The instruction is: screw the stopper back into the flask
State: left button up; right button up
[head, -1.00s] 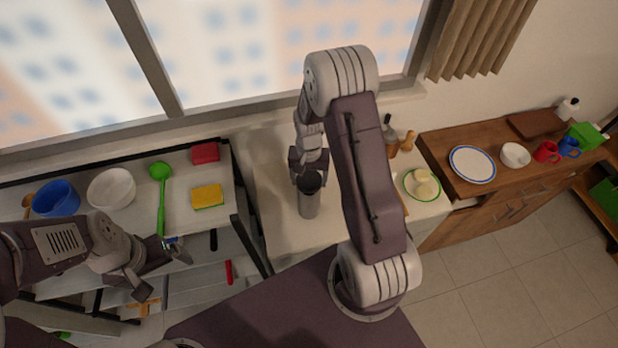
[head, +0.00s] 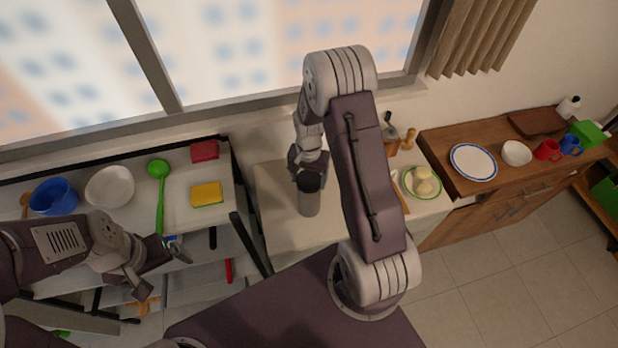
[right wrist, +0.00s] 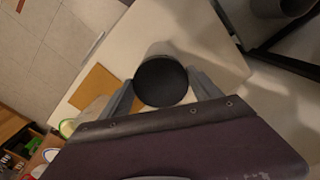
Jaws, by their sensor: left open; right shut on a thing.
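The grey cylindrical flask (head: 309,205) stands upright on the pale counter beneath my right gripper (head: 308,178). The dark round stopper (head: 309,183) is at the flask's mouth. In the right wrist view the stopper (right wrist: 160,82) shows as a black disc between the two fingers of my right gripper (right wrist: 160,88), which are shut on it. The flask's grey side (right wrist: 158,48) shows just behind the disc. How deep the stopper sits is hidden. My left gripper (head: 164,271) is open and empty, over the front of the left shelf unit, away from the flask.
A shelf unit on the left holds a blue bowl (head: 54,197), a white bowl (head: 109,187), a green ladle (head: 159,190) and a yellow sponge (head: 206,194). A green-rimmed plate (head: 422,182) lies right of my right arm.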

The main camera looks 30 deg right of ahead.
jog(key=m, duration=0.4)
jog(key=shift+a+m, duration=0.1)
jog(key=shift+m, duration=0.2)
jog(key=shift+w+m, duration=0.1)
jog(key=shift+m, duration=1.1)
jog(key=shift+m, duration=0.4)
jog(key=m, duration=0.4)
jog(key=shift+w+m+p, duration=0.1)
jog(key=shift+m+p, duration=0.2)
jog(key=shift+p, duration=0.05)
jog(key=m, duration=0.3)
jog(key=shift+w+f+m, duration=0.1)
jog(key=shift+m, duration=0.3)
